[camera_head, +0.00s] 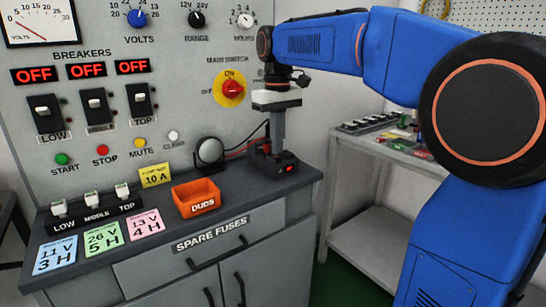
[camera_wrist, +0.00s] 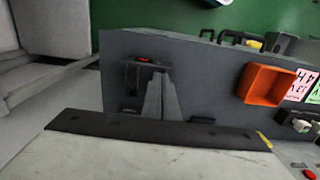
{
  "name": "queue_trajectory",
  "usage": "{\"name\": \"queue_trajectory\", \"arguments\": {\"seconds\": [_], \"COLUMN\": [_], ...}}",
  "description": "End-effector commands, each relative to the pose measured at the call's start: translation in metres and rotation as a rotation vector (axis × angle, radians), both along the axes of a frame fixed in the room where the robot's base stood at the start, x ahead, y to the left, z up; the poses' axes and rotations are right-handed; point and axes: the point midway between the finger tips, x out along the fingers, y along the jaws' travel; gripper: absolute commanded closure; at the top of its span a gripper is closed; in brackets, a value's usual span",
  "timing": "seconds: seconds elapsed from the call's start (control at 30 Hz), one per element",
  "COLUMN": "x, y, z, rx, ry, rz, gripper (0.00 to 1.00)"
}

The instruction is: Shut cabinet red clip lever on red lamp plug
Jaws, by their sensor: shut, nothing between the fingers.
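My gripper (camera_head: 277,150) points straight down at the right end of the cabinet's dark counter, with its fingers together and empty. Its tips are at a small black clip block (camera_head: 262,168) and hide part of it; I cannot tell whether they touch it. A small red lit spot (camera_head: 288,169) shows on the block's right side. Red and black wires (camera_head: 238,150) run to the block from the left. In the wrist view, my shut fingers (camera_wrist: 163,85) lie over the block (camera_wrist: 132,88), and a red part (camera_wrist: 145,59) shows beyond them. The lever's position is not clear.
An orange DUDS bin (camera_head: 196,198) stands left of the block, with a round black-rimmed disc (camera_head: 210,151) behind it. Coloured cards and a LOW/MIDDLE/TOP socket strip (camera_head: 93,217) lie farther left. The control panel rises behind. A grey side table (camera_head: 372,150) stands at right.

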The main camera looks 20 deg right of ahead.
Motion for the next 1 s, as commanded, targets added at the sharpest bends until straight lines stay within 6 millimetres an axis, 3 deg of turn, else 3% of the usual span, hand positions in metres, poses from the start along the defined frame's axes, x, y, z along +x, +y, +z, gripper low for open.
{"name": "queue_trajectory", "arguments": {"seconds": [1.0], "x": [0.0], "y": [0.0], "z": [-0.0074], "rx": [0.0], "ry": [0.0], "rz": [0.0], "gripper": [1.0]}}
